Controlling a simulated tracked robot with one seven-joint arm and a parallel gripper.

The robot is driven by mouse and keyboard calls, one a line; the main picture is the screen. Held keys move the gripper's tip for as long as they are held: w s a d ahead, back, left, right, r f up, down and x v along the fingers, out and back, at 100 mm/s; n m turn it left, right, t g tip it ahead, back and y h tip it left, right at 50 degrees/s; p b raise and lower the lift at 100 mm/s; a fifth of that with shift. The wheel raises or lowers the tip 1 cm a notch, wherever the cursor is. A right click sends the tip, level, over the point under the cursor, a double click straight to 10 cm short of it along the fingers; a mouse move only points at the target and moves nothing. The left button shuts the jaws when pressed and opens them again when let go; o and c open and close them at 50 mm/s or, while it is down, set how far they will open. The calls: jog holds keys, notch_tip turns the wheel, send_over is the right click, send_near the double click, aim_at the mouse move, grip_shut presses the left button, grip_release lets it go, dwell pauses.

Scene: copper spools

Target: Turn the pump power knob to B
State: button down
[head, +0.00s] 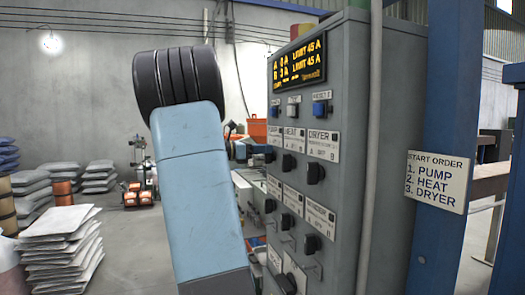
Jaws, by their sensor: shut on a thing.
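A grey control cabinet (345,130) stands right of centre, its labelled face seen at a steep angle. The upper knob row has plates for pump (274,135), heat (292,139) and dryer (323,145). My gripper (268,154) is at the left end of this row, shut on the black pump power knob. The gripper is small and partly behind my arm, and the knob is largely hidden, so its pointing direction cannot be told. The heat knob (289,162) and dryer knob (314,173) are black and uncovered.
More black knobs, such as one at lower right (312,243), sit below. A lit display (300,63) shows A and B currents with 45 A limits. A start-order sign (437,182) hangs on a blue post (445,60). Stacked sacks (62,245) stand left.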

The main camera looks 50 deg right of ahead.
jog(key=shift+m, duration=0.3)
jog(key=m, duration=0.2)
jog(key=s+m, duration=0.1)
jog(key=m, duration=0.1)
jog(key=shift+a+f, duration=0.15)
jog(key=shift+a, duration=0.05)
jog(key=shift+s+a+f+m, duration=0.1)
jog(key=shift+s+f+m, duration=0.05)
jog(key=shift+m, duration=0.9)
jog(key=shift+s+a+f+m, duration=0.1)
jog(key=shift+s+m, duration=0.05)
jog(key=shift+m, duration=0.9)
jog(key=c, duration=1.1)
grip_release()
jog(key=v, duration=1.4)
